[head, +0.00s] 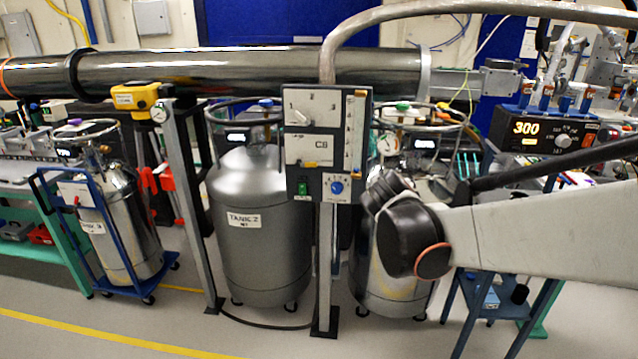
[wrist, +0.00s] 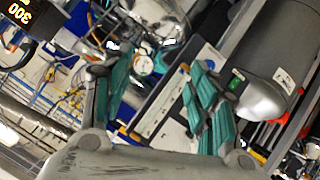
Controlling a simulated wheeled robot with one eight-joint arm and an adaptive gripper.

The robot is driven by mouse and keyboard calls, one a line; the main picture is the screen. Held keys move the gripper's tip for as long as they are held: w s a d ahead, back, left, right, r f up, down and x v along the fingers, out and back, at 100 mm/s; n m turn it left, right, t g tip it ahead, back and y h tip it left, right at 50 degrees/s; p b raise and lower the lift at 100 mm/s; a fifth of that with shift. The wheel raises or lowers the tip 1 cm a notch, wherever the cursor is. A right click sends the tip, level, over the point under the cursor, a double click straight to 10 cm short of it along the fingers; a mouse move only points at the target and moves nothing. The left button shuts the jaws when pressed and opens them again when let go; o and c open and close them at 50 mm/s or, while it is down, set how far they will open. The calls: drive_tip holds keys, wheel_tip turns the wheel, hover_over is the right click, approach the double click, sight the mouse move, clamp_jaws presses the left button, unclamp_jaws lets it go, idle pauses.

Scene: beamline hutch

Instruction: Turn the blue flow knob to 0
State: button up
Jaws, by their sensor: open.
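The blue flow knob (head: 337,187) sits on a small white dial plate at the lower right of the grey control panel (head: 288,140) in the head view. Its pointer and scale are too small to read. In the wrist view my gripper (wrist: 158,103) is open, with its teal-padded fingers spread apart and nothing between them. The panel (wrist: 178,90) shows tilted beyond the fingers there. In the head view my arm ends just right of the panel, with the fingers hidden.
A green switch (head: 302,188) is left of the knob. The panel stands on a post (head: 325,260), between the silver TANK 2 (head: 262,255) and another tank (head: 375,285). A long metal pipe (head: 240,72) runs behind. The floor in front is clear.

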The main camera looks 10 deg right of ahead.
drive_tip(key=w+a+f+n+t, duration=0.1)
drive_tip(key=w+a+f+t, duration=0.1)
drive_tip(key=w, duration=0.7)
drive_tip(key=n+t+y, duration=0.1)
drive_tip(key=n+t, duration=0.3)
drive_tip(key=n, duration=0.1)
approach(336, 190)
drive_tip(key=b+x, duration=0.4)
drive_tip(key=x, duration=0.5)
drive_tip(key=shift+w, duration=0.2)
drive_tip(key=c, duration=1.1)
